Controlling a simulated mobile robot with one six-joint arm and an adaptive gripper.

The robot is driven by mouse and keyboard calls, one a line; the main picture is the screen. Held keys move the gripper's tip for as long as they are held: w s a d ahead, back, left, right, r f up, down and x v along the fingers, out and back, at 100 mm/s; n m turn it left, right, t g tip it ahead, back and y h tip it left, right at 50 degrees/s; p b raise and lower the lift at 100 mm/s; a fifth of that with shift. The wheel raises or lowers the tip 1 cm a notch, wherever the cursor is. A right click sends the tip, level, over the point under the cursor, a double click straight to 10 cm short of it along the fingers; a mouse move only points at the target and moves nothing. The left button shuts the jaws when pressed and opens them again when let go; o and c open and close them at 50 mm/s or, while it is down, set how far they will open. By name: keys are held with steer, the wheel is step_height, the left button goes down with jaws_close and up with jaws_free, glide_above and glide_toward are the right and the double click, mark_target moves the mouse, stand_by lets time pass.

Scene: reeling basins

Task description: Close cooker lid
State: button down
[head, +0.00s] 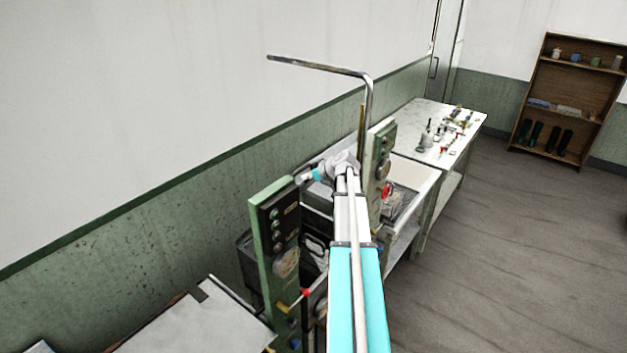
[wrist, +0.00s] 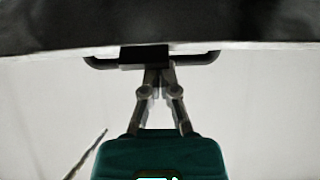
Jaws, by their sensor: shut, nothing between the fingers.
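In the wrist view, my gripper (wrist: 159,72) is shut, its fingertips together at a dark bar handle (wrist: 208,58). The handle runs along the pale edge of a broad dark panel (wrist: 160,25), which looks like the cooker lid. I cannot tell whether the fingertips touch the handle or sit just in front of it. In the head view, my arm reaches between two green control panels, and my gripper (head: 300,179) is small at the left of the wrist, near the left panel. The cooker's opening is mostly hidden behind my arm and that panel.
The green control panels, left (head: 257,235) and right (head: 368,175), stand upright on either side of my arm. A bent metal pipe (head: 320,66) rises above the right one. A white table (head: 405,118) with small items stands beyond. Open floor (head: 480,240) lies to the right.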

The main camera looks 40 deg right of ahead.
steer(key=shift+b+x, duration=0.35)
steer(key=shift+x, duration=0.7)
steer(key=shift+s+a+f, duration=0.1)
